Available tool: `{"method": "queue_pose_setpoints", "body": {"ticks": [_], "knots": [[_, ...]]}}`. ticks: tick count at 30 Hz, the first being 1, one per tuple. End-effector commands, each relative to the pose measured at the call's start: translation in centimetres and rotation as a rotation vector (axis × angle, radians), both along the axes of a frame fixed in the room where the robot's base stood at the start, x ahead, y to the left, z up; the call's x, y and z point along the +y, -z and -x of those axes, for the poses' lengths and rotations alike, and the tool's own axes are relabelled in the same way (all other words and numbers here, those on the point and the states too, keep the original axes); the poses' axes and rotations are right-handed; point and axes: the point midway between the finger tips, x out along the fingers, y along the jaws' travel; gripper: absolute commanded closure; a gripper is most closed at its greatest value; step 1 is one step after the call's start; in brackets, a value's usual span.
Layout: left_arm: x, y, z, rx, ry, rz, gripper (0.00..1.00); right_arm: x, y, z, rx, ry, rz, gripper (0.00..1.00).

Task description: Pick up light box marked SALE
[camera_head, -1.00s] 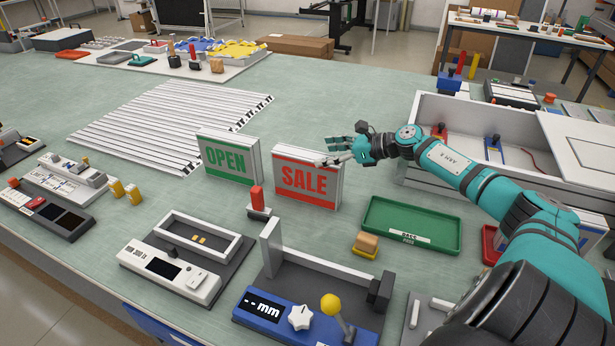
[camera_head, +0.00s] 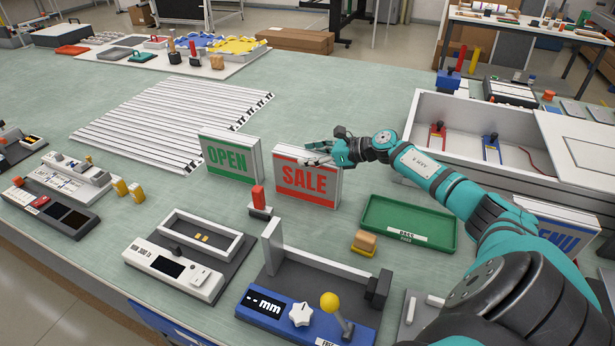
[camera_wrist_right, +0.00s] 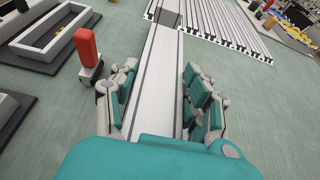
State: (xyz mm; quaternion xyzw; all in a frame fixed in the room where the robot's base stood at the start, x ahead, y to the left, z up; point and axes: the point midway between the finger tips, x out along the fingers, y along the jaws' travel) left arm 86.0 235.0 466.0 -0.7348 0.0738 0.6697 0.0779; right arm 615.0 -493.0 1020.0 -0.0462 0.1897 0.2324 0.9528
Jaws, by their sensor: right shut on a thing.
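The light box marked SALE (camera_head: 305,182), white with red lettering and a red lower band, stands upright on the green bench. My right gripper (camera_head: 322,150) is at its top edge and shut on it. In the right wrist view the fingers of the right gripper (camera_wrist_right: 160,97) lie on both sides of the long white top of the SALE box (camera_wrist_right: 158,75). A light box marked OPEN (camera_head: 230,160), with green lettering, stands just to the left. My left gripper is not in view.
A red-handled tool (camera_head: 259,198) stands close in front of the SALE box. A green tray (camera_head: 408,222) lies to its right. White strips (camera_head: 175,120) lie behind the OPEN box. A blue-lettered sign (camera_head: 560,235) is partly hidden by my right arm.

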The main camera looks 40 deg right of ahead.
Motion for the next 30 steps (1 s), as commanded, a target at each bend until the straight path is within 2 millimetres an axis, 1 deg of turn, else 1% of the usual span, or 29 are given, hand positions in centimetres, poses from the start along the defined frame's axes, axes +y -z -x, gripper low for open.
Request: {"method": "queue_pose_setpoints", "body": {"ticks": [1,7,16,20,23,30], "knots": [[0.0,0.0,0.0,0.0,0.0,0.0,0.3,0.0,0.0,0.0,0.0,0.0,0.0,0.73],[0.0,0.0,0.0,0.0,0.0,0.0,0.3,0.0,0.0,0.0,0.0,0.0,0.0,1.0],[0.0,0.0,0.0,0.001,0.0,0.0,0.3,-0.1,-0.3,-0.1,-0.004,0.001,0.0,1.0],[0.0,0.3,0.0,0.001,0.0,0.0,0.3,-0.1,-1.2,-0.1,-0.007,0.001,0.002,1.0],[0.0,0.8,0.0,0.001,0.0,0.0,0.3,-0.1,-2.8,-0.1,-0.008,-0.001,0.005,1.0],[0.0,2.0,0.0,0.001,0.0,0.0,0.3,-0.1,-7.4,-0.1,-0.008,0.001,0.005,1.0]]}}
